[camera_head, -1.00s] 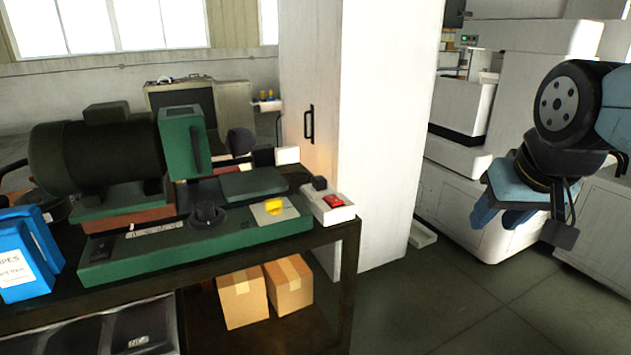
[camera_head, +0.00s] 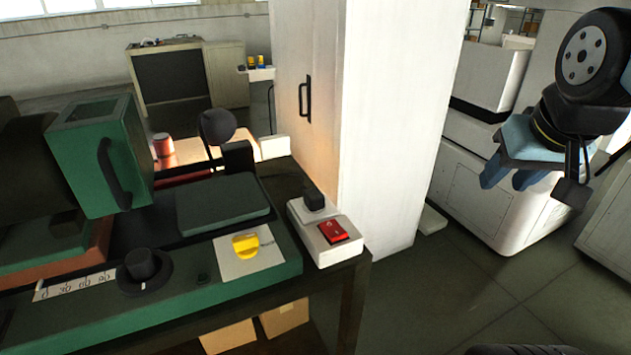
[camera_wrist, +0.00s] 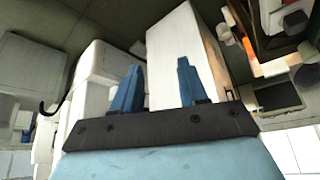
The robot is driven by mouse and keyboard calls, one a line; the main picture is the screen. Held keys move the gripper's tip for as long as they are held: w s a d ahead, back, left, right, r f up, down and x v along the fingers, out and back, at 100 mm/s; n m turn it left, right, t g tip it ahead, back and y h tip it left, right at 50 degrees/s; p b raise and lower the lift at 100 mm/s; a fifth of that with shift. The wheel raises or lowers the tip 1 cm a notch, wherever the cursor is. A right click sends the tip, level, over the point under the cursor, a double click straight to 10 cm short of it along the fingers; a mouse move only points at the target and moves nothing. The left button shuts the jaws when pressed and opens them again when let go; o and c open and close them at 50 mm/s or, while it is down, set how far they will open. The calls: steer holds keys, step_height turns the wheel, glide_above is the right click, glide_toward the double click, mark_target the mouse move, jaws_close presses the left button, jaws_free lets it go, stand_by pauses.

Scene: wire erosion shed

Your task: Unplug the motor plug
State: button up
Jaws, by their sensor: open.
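The motor plug looks to be the small black block (camera_head: 314,198) on top of the white socket box (camera_head: 350,247) at the right corner of the bench. A red switch (camera_head: 333,230) sits in front of it on the same box. My gripper (camera_head: 505,184) hangs at the right, well away from the plug, over the floor in front of the white machines. Its two blue fingers are apart with nothing between them, as the wrist view also shows (camera_wrist: 158,85). The plug cannot be made out in the wrist view.
The green machine (camera_head: 200,290) with a black knob (camera_head: 143,268) and yellow switch (camera_head: 246,245) lies left of the socket box. A white cabinet (camera_head: 385,130) stands close behind it, between bench and gripper. Cardboard boxes (camera_head: 286,318) sit below. Floor (camera_head: 460,285) right of the bench is clear.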

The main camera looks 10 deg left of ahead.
steer(key=shift+w+d, duration=0.15)
steer(key=shift+o, duration=0.4)
steer(key=shift+o, duration=0.8)
steer(key=shift+w+r, duration=0.1)
steer(key=shift+o, duration=1.4)
steer(key=w+a+n+g, duration=0.1)
steer(key=w+a+n, duration=0.4)
steer(key=n, duration=0.1)
steer(key=shift+a+r+g, duration=0.25)
steer(key=shift+a+g, duration=0.05)
steer(key=shift+a, duration=0.1)
steer(key=n+g, duration=0.4)
steer(key=n, duration=1.4)
glide_above(314, 193)
step_height(314, 193, down, 5)
steer(key=shift+s+f, duration=0.1)
steer(key=shift+f, duration=0.05)
steer(key=shift+f, duration=0.1)
steer(key=shift+f, duration=4.4)
